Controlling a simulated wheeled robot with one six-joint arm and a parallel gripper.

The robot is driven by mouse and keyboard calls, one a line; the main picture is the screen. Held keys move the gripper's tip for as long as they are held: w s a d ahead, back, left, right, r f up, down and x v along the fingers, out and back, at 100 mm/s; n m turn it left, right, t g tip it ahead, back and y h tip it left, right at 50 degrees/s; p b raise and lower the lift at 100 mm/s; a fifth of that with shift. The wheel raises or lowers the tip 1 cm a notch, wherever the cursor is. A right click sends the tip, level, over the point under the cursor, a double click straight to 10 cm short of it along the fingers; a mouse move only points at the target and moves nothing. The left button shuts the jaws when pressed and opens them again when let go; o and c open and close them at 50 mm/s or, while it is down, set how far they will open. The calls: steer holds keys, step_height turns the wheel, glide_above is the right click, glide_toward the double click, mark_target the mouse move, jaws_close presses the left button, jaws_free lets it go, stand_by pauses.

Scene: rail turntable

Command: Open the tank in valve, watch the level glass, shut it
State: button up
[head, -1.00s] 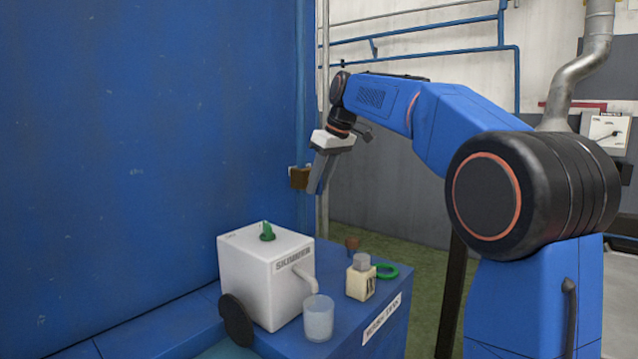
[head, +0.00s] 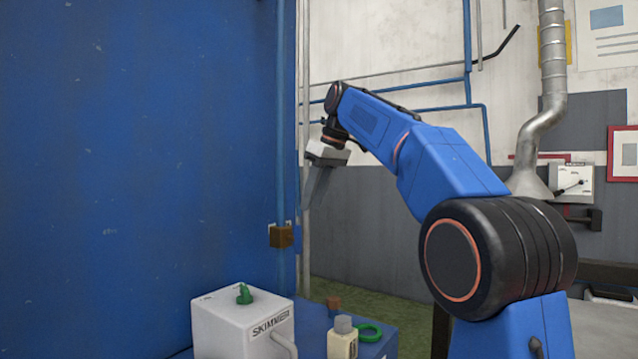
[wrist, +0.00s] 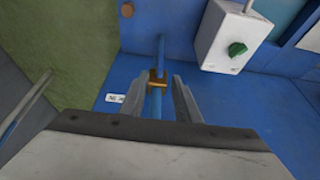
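A brass-brown fitting (head: 281,236) sits on a thin blue pipe, below and left of the fingers in the head view. In the wrist view, a brass fitting (wrist: 157,78) on a blue pipe appears between the fingertips, apparently beyond them. A small white label (wrist: 115,98) lies left of it, too small to read. I cannot make out a level glass.
A white box marked SKIMMER (head: 240,320) with a green knob (head: 244,294) stands on the blue ledge. A cream bottle (head: 342,340), a green ring (head: 368,333) and a brown stub (head: 333,303) stand right of it. The blue wall (head: 130,150) bounds the left side.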

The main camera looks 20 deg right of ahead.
steer(key=shift+v, duration=2.35)
steer(key=s+d+f+m+h, duration=0.1)
steer(key=s+f+m, duration=0.1)
steer(key=s+f, duration=1)
steer(key=s+f+m+h, duration=0.1)
steer(key=s+f+m, duration=0.1)
steer(key=s+f, duration=1.1)
steer(key=s+d+f+m+t, duration=0.1)
steer(key=s+f+m, duration=0.2)
steer(key=s+f, duration=1)
step_height(320, 180, down, 8)
steer(key=shift+d+r+h, duration=0.1)
steer(key=shift+d+h, duration=0.25)
steer(key=shift+h, duration=0.05)
